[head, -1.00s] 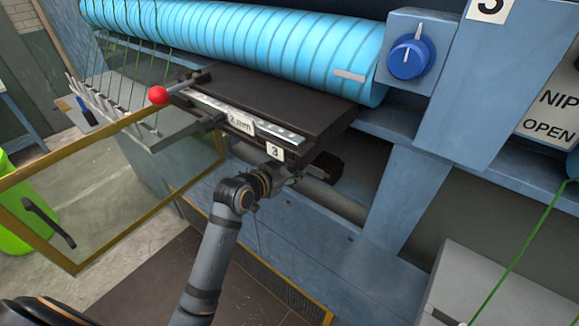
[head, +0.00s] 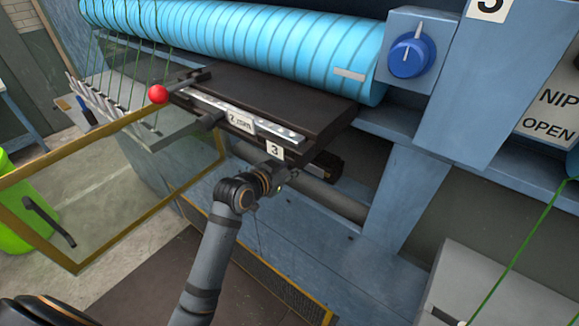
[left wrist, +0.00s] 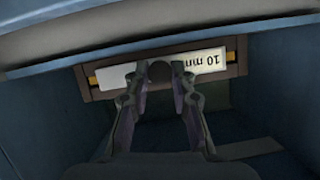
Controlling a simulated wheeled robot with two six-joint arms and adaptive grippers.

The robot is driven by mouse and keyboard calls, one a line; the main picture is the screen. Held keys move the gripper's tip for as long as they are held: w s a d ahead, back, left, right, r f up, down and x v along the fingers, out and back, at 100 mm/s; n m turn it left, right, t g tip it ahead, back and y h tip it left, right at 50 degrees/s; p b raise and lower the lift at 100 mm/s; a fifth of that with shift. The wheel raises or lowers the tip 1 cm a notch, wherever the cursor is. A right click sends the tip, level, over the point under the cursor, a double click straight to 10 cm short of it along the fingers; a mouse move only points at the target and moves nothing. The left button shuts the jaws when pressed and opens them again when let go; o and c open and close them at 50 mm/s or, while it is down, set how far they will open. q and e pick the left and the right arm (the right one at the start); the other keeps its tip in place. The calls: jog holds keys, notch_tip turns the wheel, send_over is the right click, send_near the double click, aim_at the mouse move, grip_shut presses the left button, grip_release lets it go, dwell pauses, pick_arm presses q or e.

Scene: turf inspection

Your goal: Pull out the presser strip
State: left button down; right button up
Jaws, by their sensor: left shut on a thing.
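My left gripper (head: 279,178) reaches in below the front end of a dark plate, and its fingers are mostly hidden in the head view. In the left wrist view my left gripper (left wrist: 158,86) is shut on a dark round knob (left wrist: 160,70). A metal strip (head: 285,133) with a "2 mm" label lies along the top of the dark plate. My right gripper is not in view.
The dark plate (head: 300,90) lies below a blue roller (head: 250,38). A red ball handle (head: 157,94) stands at its left. A yellow-edged clear panel (head: 120,190) juts out at left. A blue knob (head: 409,55) and machine frame are at right.

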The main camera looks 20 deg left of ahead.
pick_arm(q)
jog(key=shift+s, duration=0.1)
jog(key=shift+s+a+f, duration=0.1)
jog(key=shift+s+a, duration=0.35)
jog(key=shift+s, duration=0.55)
jog(key=shift+s, duration=0.1)
jog(key=shift+s+a, duration=0.3)
jog(key=shift+s, duration=0.45)
jog(key=shift+s+a, duration=0.3)
jog(key=shift+s, duration=0.4)
jog(key=shift+r, duration=0.2)
jog(key=shift+f, duration=0.1)
